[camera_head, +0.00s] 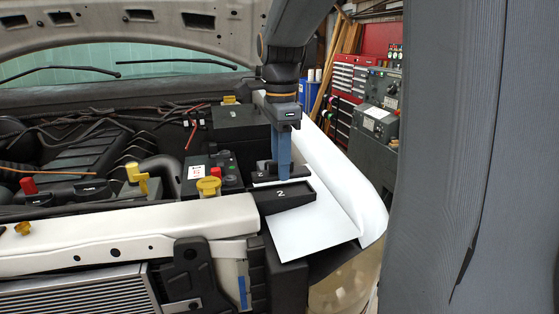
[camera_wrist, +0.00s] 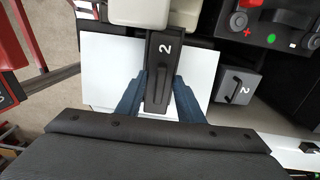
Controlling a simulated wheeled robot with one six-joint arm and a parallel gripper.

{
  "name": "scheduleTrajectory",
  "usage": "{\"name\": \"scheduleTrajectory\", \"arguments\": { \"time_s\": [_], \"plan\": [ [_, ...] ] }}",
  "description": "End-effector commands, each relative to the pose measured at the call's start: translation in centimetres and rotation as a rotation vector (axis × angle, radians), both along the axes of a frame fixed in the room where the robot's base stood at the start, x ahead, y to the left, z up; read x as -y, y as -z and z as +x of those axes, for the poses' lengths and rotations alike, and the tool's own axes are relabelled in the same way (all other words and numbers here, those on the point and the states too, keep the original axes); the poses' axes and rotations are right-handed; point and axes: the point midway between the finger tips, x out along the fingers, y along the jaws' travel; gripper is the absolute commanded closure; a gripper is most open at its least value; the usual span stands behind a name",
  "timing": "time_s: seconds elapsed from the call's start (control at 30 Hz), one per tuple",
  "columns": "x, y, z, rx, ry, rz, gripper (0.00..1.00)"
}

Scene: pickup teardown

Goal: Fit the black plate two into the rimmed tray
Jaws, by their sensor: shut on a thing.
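The black plate two (camera_head: 262,174), marked 2, is gripped in my gripper (camera_head: 280,172). In the wrist view, a long black piece with a raised handle and a 2 at its far end (camera_wrist: 164,58) lies between my blue fingers (camera_wrist: 158,92). The rimmed tray (camera_head: 291,198) is black, marked 2, and rests on the white panel. In the head view the plate shows just above and behind the tray, with a thin white strip between them. I cannot tell the exact height gap. The tray cannot be told apart from the plate in the wrist view.
A battery (camera_head: 210,175) with a red terminal stands left of the plate. A black box (camera_head: 238,130) is behind it. The white panel (camera_head: 310,232) is bare in front.

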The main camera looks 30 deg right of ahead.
Motion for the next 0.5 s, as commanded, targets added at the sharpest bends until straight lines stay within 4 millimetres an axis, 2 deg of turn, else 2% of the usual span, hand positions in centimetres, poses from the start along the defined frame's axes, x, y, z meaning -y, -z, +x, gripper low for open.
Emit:
{"name": "scheduleTrajectory", "arguments": {
  "time_s": [0.5],
  "plan": [
    [0.0,3.4,0.1,0.001,-0.001,0.000,0.91]
  ]
}}
